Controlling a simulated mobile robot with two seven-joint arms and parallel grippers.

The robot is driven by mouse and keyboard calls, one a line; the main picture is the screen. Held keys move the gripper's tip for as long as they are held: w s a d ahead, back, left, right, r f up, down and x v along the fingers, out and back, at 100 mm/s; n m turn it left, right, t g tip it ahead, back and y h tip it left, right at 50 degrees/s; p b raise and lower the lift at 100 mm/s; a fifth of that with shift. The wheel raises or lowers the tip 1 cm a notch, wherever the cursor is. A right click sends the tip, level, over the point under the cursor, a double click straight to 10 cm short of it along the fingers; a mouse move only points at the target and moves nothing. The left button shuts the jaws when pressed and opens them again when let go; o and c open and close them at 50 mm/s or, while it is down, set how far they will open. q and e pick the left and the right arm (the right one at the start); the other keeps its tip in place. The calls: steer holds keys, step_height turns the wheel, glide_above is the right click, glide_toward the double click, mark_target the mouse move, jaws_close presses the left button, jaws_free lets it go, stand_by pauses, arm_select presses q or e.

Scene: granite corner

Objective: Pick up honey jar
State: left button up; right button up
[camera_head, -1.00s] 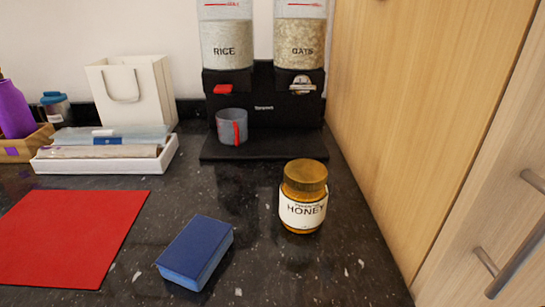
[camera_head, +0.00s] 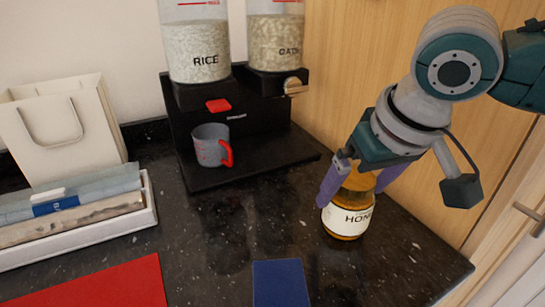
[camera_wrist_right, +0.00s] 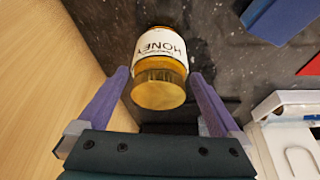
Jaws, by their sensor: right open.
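The honey jar (camera_head: 346,218) stands upright on the dark granite counter, amber with a white HONEY label. Its gold lid is mostly hidden by my gripper in the head view. My right gripper (camera_head: 354,190) comes down from the upper right, with its purple fingers open on either side of the jar's upper part. In the right wrist view the jar (camera_wrist_right: 160,68) lies ahead between the open fingers (camera_wrist_right: 162,88), with its lid towards the gripper and a gap on each side. My left gripper is not in view.
A dispenser (camera_head: 240,135) with a grey mug (camera_head: 211,146) stands behind the jar. A blue book (camera_head: 280,283) lies in front and left, beside a red mat (camera_head: 95,285). A white tray (camera_head: 85,234) and paper bag (camera_head: 70,130) are left. The wooden cabinet (camera_head: 350,70) rises at right.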

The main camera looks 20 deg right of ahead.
steer(key=b+x, duration=0.1)
steer(key=x, duration=0.4)
steer(key=shift+r, duration=0.1)
jaws_close()
stand_by(0.7)
